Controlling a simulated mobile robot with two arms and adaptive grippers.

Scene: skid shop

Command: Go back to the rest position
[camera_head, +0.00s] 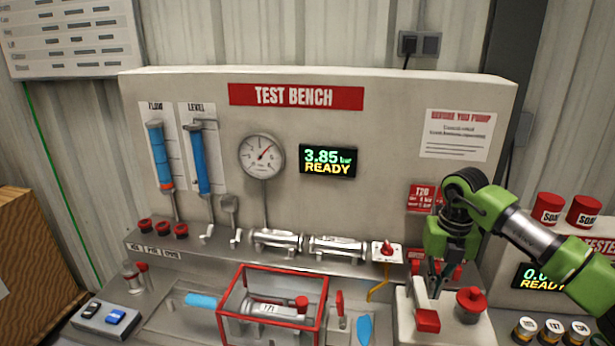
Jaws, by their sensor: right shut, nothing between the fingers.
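My right arm comes in from the right edge, green and black. My right gripper (437,286) points down and is shut and empty. It is just above or in front of a pale box (404,322) with a red block (428,320) and a red knob (471,299) on it. I cannot tell whether the fingertips touch the red block. My left gripper is not in view.
The test bench panel (400,110) stands behind, with a round gauge (262,157) and a display (328,160) reading 3.85 bar READY. A red-framed cage (272,276) stands on the bench. Red cans (548,208) are at the right, a wooden box (30,250) at the left.

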